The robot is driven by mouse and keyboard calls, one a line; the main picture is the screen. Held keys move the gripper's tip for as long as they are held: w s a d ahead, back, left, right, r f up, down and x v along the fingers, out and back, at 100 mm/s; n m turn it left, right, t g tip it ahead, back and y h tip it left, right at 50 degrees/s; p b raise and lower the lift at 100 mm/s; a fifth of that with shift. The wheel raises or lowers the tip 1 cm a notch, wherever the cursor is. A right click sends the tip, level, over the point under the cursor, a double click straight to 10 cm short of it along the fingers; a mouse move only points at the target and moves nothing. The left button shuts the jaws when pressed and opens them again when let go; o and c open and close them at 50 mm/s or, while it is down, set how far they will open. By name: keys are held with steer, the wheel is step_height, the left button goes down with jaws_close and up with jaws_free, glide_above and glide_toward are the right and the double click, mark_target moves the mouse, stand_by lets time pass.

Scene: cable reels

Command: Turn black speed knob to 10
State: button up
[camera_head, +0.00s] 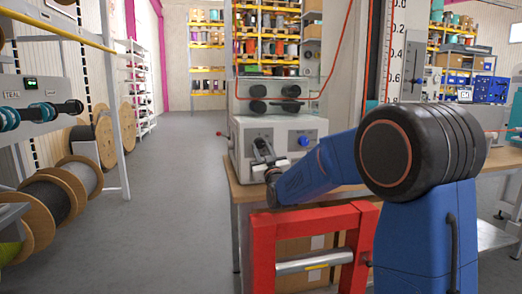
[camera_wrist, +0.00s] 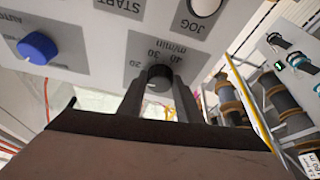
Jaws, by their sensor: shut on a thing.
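The black speed knob (camera_wrist: 159,73) sits on the grey machine panel, on a dial marked m/min with 20, 30 and 40 legible; the panel appears upside down in the wrist view. My gripper (camera_wrist: 159,88) has one finger on each side of the knob and is shut on it. A small light mark shows on the knob's lower left, but I cannot tell which number it points to. The 10 is not legible. In the head view my gripper (camera_head: 266,157) reaches the front of the machine (camera_head: 292,129) and hides the knob.
A blue knob (camera_wrist: 38,48) is on the same panel, also visible in the head view (camera_head: 303,142). START and JOG labels lie near the black knob. A red frame (camera_head: 262,240) stands before the bench. Cable reels (camera_head: 45,203) line the left; the grey aisle (camera_head: 170,190) is clear.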

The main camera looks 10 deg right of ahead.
steer(key=n+y, duration=0.1)
steer(key=n, duration=0.1)
steer(key=n+g+y, duration=0.1)
steer(key=n, duration=0.2)
steer(key=n+y, duration=0.1)
steer(key=n, duration=0.2)
steer(key=shift+d+r+y, duration=0.15)
steer(key=shift+d+y, duration=0.15)
steer(key=shift+n+g, duration=0.4)
steer(key=o, duration=1)
steer(key=shift+o, duration=0.2)
steer(key=v, duration=1.7)
steer(key=shift+d+f, duration=0.15)
steer(key=shift+f, duration=0.05)
steer(key=shift+s, duration=0.15)
